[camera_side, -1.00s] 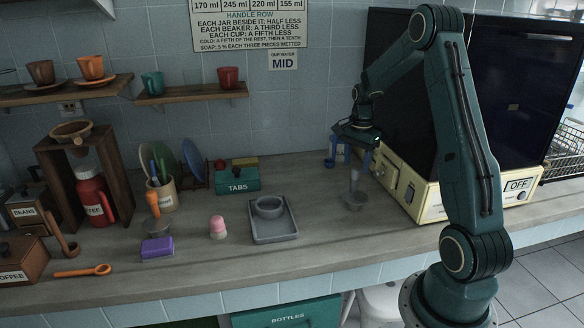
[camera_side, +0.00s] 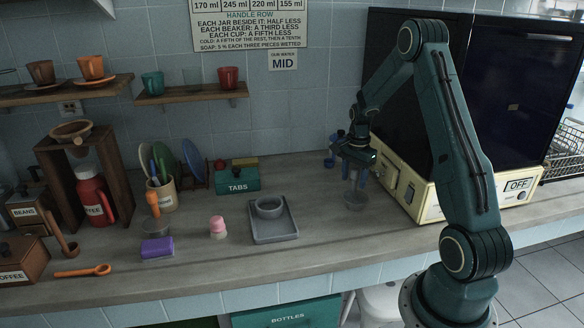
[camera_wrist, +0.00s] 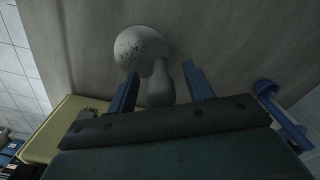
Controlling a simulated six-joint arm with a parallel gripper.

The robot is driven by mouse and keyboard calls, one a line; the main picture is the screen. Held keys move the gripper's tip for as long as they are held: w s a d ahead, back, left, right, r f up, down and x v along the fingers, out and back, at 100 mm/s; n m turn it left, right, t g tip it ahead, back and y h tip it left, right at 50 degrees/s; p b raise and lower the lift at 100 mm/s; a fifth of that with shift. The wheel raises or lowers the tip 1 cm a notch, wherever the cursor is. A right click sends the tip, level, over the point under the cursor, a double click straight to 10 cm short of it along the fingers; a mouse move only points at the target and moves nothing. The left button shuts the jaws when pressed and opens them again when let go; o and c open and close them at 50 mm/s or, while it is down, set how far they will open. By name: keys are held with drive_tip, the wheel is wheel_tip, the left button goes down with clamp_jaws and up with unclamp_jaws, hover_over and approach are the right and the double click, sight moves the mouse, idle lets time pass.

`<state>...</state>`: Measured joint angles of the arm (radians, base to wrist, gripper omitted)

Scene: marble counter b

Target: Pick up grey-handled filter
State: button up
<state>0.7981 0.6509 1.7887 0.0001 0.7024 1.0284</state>
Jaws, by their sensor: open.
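The grey-handled filter (camera_side: 355,202) stands on the counter below my gripper in the side view, its handle upright and its round head at the bottom. In the wrist view the filter (camera_wrist: 142,52) shows a speckled round head and a thick grey handle (camera_wrist: 160,88) that lies between the two blue fingers. My gripper (camera_side: 354,174) points down and is open, with its fingers beside the handle; in the wrist view my gripper (camera_wrist: 158,82) has a visible gap on the handle's right side. The left finger looks close to the handle; I cannot tell if they touch.
A blue-handled tool (camera_side: 331,156) stands just behind to the left and shows at the right in the wrist view (camera_wrist: 270,95). The cream machine base (camera_side: 405,188) is close on the right. A grey tray (camera_side: 288,232) lies to the left; the counter in front is clear.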

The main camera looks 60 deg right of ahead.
idle(0.4)
clamp_jaws()
drive_tip(key=shift+r, duration=0.2)
wheel_tip(320, 180, up, 20)
idle(0.7)
drive_tip(key=shift+f, duration=0.15)
idle(0.3)
